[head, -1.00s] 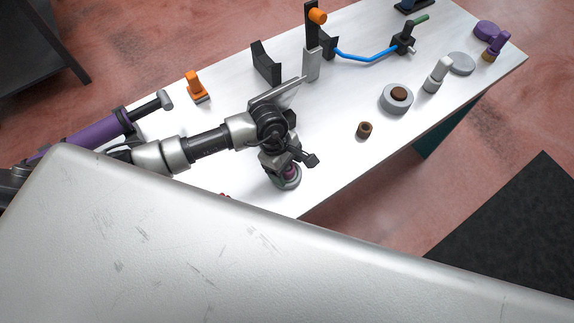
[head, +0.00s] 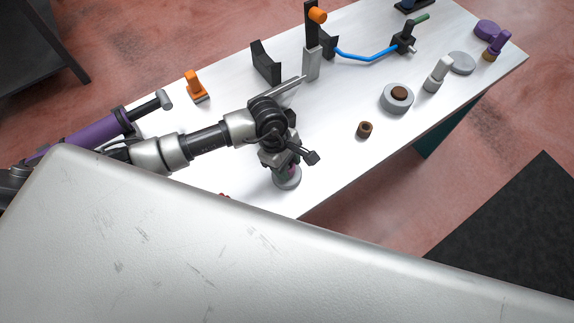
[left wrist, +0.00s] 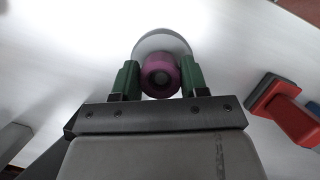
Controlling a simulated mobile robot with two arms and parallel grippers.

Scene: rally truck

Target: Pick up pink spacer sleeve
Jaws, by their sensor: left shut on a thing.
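The pink spacer sleeve (left wrist: 160,76) is a short magenta ring with a dark bore, seen end-on in the left wrist view. My left gripper (left wrist: 161,82) has its green-padded fingers on either side of the sleeve and is shut on it. In the head view my left gripper (head: 291,168) points down over a round grey base (head: 288,181), and only a sliver of the sleeve shows there. The base shows behind the sleeve in the left wrist view as a pale disc (left wrist: 160,42). I cannot tell whether the sleeve still touches it. My right gripper is not in view.
On the white table (head: 335,135) stand a brown ring (head: 365,129), a grey disc with a brown piece (head: 396,98), an orange part (head: 194,84), a black bracket (head: 266,63) and a blue bent rod (head: 365,57). A red block (left wrist: 290,112) lies right of my left gripper.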

